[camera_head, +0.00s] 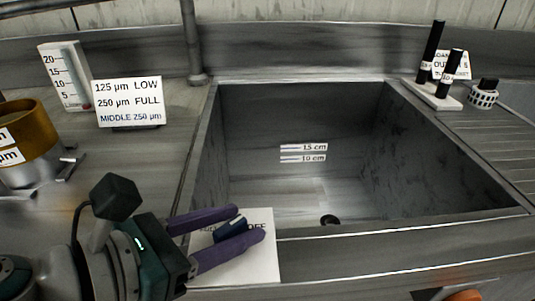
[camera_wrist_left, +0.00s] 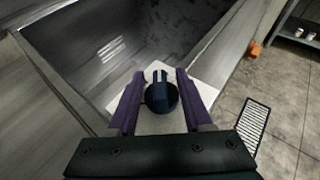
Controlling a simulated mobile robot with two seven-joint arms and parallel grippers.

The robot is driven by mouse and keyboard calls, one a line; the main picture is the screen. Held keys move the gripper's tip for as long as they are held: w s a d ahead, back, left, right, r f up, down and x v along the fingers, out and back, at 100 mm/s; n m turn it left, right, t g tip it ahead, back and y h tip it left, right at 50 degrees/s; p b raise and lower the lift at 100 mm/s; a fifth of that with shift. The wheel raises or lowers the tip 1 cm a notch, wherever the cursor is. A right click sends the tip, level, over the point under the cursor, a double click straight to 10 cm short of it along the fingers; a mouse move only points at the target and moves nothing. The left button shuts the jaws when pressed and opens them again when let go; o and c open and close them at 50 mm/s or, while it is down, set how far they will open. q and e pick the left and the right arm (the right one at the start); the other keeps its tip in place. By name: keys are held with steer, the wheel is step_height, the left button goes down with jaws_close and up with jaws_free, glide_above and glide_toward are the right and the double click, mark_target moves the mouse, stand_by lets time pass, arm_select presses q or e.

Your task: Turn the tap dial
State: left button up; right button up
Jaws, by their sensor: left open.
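The tap dial (camera_head: 230,228) is a small dark blue knob on a white plate (camera_head: 262,268) at the front edge of the sink. The plate carries lettering, partly hidden by my fingers. My left gripper (camera_head: 250,224) is open, with its purple fingers on either side of the dial. In the left wrist view the dial (camera_wrist_left: 161,96) sits between the two fingertips (camera_wrist_left: 158,80), with a gap visible on both sides. A raised ridge on the dial points away from the gripper. My right gripper is not in view.
The deep grey sink (camera_head: 400,215) with depth marks lies behind the dial. A sign (camera_head: 128,101), a scale (camera_head: 64,75) and a brass sieve (camera_head: 28,140) stand on the left counter. Black tubes on a white stand (camera_head: 436,96) are at the back right.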

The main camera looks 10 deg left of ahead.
arm_select(q)
jaws_close()
stand_by(0.3)
stand_by(0.3)
